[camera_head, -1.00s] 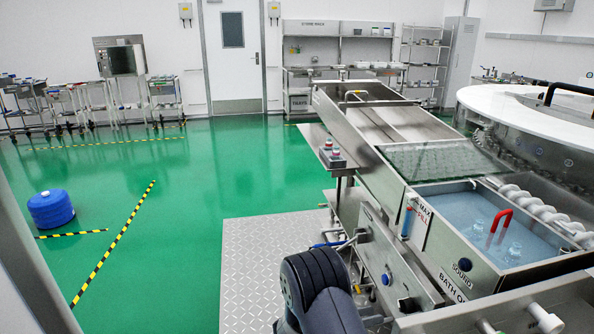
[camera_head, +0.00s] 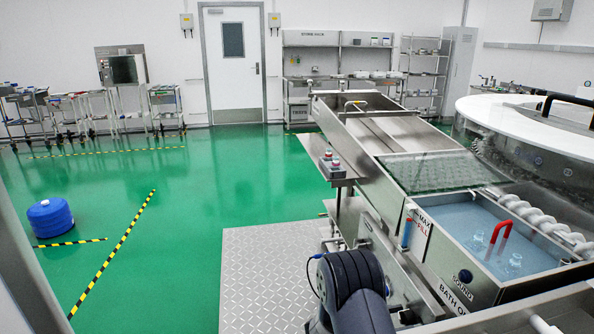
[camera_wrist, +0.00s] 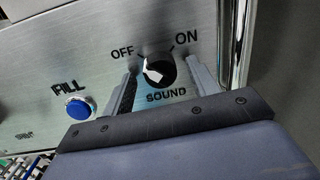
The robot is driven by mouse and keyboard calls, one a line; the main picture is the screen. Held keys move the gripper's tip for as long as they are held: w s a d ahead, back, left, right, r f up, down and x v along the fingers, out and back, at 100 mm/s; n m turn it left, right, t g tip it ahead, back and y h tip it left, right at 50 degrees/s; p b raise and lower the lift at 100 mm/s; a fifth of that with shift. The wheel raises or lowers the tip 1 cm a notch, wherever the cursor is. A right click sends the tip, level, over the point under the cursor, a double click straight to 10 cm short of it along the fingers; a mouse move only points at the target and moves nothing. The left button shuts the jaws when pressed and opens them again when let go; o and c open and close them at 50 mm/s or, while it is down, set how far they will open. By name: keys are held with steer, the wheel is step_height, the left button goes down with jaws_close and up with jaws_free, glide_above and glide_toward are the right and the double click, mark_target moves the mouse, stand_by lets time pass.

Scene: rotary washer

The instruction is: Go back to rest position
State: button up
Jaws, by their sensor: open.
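My gripper (camera_wrist: 162,66) is open in the wrist view, with one finger on each side of a black knob with a white face (camera_wrist: 158,72). The knob is on a metal panel marked OFF, ON and SOUND. The fingers look apart from the knob, but how far they stand from the panel I cannot tell. In the head view a dark link of my arm (camera_head: 350,288) shows at the bottom, and my gripper is out of sight there.
A blue FILL button (camera_wrist: 78,107) is left of the knob. The bath of blue water (camera_head: 490,235) with a red handle stands at the right, before a large round washer (camera_head: 530,125). A blue drum (camera_head: 50,217) stands on the open green floor at the left.

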steer(key=m, duration=0.4)
steer(key=shift+r, duration=0.1)
steer(key=m+p, duration=0.1)
steer(key=m, duration=0.4)
steer(key=shift+r+y+p, duration=0.1)
steer(key=shift+y+p, duration=0.2)
steer(key=shift+p, duration=0.1)
steer(key=s+a+b, duration=0.1)
steer(key=a, duration=0.9)
steer(key=shift+b, duration=0.4)
steer(key=shift+d, duration=0.1)
